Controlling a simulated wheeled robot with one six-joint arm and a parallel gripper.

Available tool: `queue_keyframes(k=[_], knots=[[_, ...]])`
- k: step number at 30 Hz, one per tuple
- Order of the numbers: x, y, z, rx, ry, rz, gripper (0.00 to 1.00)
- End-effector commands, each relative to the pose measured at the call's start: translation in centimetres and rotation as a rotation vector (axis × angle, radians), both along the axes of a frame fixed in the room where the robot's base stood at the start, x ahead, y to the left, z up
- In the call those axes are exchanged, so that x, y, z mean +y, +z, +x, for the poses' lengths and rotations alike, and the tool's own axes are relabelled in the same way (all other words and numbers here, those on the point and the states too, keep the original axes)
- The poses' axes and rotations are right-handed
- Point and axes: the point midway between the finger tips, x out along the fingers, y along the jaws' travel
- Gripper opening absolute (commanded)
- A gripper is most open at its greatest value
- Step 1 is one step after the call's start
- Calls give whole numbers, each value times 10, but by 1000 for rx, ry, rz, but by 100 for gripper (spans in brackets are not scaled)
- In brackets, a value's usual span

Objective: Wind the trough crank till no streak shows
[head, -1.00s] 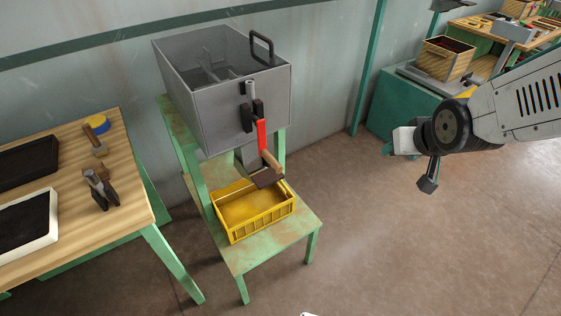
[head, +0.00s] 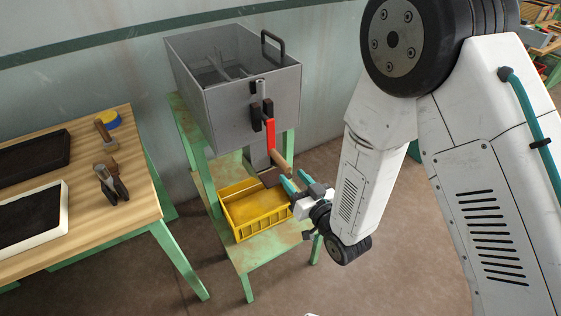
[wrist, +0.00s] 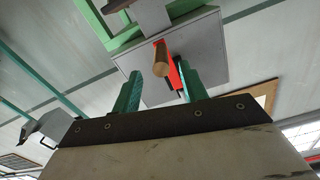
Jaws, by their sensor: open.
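The grey trough (head: 225,110) stands on a green stand, open at the top, with dark paddles visible inside. No streak can be made out at this distance. Its crank (head: 270,138) is on the front face: a red arm hanging down, ending in a wooden handle (head: 282,161). My gripper (head: 291,179) is open and empty just below and right of the handle. In the wrist view the handle (wrist: 160,60) points toward me, between the teal fingers (wrist: 160,80) in the picture; I cannot tell whether it lies within their reach. The red arm (wrist: 174,75) shows behind it.
A yellow crate (head: 240,222) sits on the stand's lower shelf, under the trough's spout, close to my gripper. The floor between bench and stand is free.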

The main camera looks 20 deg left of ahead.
Motion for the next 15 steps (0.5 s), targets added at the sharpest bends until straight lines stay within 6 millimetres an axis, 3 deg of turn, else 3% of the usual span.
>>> queue_keyframes(k=[15], knots=[[51, 3, 44, -10, 0, 13, 43]])
